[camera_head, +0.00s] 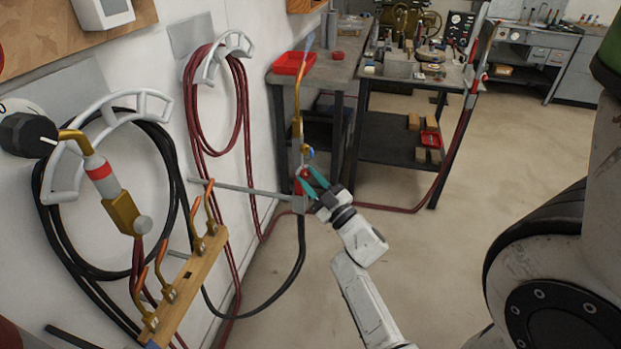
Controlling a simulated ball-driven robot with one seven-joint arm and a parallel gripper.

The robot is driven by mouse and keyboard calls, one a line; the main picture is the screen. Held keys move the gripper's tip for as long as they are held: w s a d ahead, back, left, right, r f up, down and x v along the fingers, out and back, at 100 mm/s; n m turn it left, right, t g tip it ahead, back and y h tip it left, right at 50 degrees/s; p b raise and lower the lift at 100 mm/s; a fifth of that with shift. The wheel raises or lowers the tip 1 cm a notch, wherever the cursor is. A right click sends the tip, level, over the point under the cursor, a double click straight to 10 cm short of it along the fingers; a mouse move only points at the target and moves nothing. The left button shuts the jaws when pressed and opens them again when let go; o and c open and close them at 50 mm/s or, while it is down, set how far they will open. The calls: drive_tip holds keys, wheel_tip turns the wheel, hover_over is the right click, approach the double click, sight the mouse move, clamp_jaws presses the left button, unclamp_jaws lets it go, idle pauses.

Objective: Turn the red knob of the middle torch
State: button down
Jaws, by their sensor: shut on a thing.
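The middle torch (297,140) stands upright in a grey holder at the end of a rod from the wall, its brass tube pointing up. A blue knob (308,153) sits on its right side. The red knob (302,183) is low on the torch, mostly hidden by my fingers. My gripper (309,180), with teal fingers, reaches in from the lower right and is shut on the red knob.
Another torch (120,207) hangs at the left by a wooden rack (187,283) of brass tips. A third torch (474,75) is at the upper right, its red hose on the floor. Workbenches (337,68) stand behind. Floor (440,250) to the right is clear.

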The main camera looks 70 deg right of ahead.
drive_tip(key=c, duration=0.9)
unclamp_jaws()
drive_tip(key=b+v, duration=0.1)
drive_tip(key=v, duration=0.9)
drive_tip(key=shift+s+a+f, duration=0.15)
drive_tip(key=shift+s, duration=0.15)
drive_tip(key=shift+o, duration=0.2)
